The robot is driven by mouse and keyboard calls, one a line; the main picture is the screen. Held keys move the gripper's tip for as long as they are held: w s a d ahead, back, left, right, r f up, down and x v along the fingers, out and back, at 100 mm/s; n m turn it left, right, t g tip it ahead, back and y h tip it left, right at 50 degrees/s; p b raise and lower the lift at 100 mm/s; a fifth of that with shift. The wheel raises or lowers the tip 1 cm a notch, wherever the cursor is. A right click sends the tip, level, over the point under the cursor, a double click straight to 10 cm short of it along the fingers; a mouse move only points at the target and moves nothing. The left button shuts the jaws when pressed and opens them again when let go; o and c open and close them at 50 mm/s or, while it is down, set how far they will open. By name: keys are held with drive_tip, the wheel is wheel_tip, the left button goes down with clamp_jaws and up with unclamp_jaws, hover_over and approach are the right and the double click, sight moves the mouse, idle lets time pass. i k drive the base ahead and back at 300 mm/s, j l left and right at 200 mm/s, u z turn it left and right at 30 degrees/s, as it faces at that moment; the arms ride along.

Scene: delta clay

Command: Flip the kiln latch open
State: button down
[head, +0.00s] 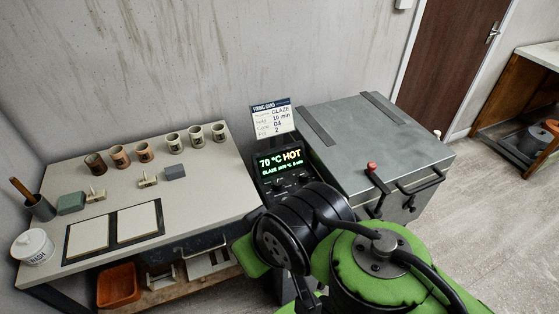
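The kiln (375,135) is a grey metal box with a flat lid, standing right of the worktable. On its front edge is a black latch lever (378,180) with a red knob (371,166) at its upper end. A black bar handle (420,185) is to the right of the latch. My green and black arm fills the lower middle, in front of the kiln's near left corner, and hides part of its front. My gripper's fingers do not show. From this view I cannot tell whether the latch is open or shut.
A lit control panel (281,160) reading 70 °C HOT stands left of the kiln, below a firing card (273,117). The worktable (215,185) at left holds several cups, blocks and two framed slabs. Open floor (500,220) lies to the right.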

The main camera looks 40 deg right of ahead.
sight(372, 166)
drive_tip(key=z, duration=2.15)
drive_tip(key=i+l+u, duration=0.1)
drive_tip(key=u, duration=0.3)
drive_tip(key=i+l+u, duration=0.1)
drive_tip(key=u, duration=0.3)
drive_tip(key=l+u, duration=0.35)
drive_tip(key=i+l+u, duration=0.1)
drive_tip(key=u, duration=0.3)
